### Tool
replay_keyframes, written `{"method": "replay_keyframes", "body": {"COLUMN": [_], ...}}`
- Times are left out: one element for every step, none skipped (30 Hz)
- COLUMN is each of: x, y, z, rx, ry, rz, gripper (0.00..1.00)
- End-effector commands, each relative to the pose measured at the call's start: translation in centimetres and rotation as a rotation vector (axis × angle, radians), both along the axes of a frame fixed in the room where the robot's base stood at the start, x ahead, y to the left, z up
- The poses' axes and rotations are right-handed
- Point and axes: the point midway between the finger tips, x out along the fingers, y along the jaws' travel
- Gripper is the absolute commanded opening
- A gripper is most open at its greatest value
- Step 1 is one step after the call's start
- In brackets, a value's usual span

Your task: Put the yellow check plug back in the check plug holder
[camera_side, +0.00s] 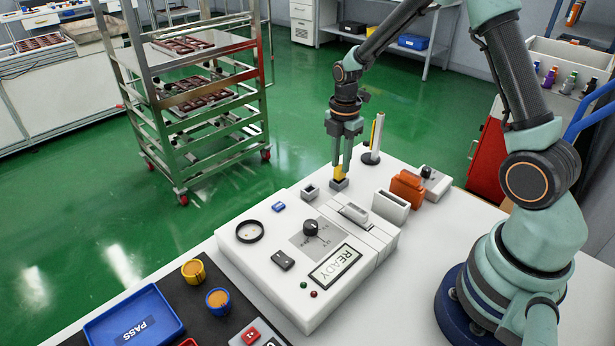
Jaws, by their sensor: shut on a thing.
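The yellow check plug (338,172) is upright between the fingers of my gripper (341,166), which is shut on it. Its lower end is at a small grey block (339,185) on the white table, which looks like the check plug holder. I cannot tell whether the plug is inside the block or just above it. The fingers hide part of the plug.
A white tester (272,262) with a knob and READY display stands in front, with a square grey socket (310,192) at its back edge. An upright yellow-and-white post (377,137) stands behind right. An orange block (407,188) and an open white box (390,206) are to the right.

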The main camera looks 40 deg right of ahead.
Motion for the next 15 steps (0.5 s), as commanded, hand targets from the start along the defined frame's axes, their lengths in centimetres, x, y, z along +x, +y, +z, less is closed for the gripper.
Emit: {"method": "replay_keyframes", "body": {"x": [-0.01,-0.01,-0.01,0.0,0.0,0.0,0.0,0.0,0.01,0.01,0.01,0.01,0.01,0.01,0.0], "y": [0.0,0.0,0.0,0.0,0.0,0.0,0.0,0.0,0.0,0.0,0.0,0.0,0.0,0.0,0.0], "z": [-0.13,-0.2,-0.28,-0.35,-0.41,-0.5,-0.57,-0.59,-0.56,-0.56,-0.55,-0.55,-0.55,-0.55,-0.55], "rx": [0.0,0.0,0.0,0.0,0.0,0.0,0.0,0.0,0.0,0.0,0.0,0.0,0.0,0.0,0.0], "ry": [0.0,0.0,0.0,0.0,-0.001,-0.001,-0.001,-0.001,-0.001,-0.001,-0.001,-0.001,-0.001,-0.001,-0.001], "rz": [0.0,0.0,0.0,0.0,0.0,0.0,0.0,0.0,0.0,0.0,0.0,0.0,0.0,0.0,0.0], "gripper": [0.0,0.0,0.0,0.0,0.0,0.0,0.0,0.3,0.45,0.57,0.61,0.61,0.61,0.61,0.61]}}
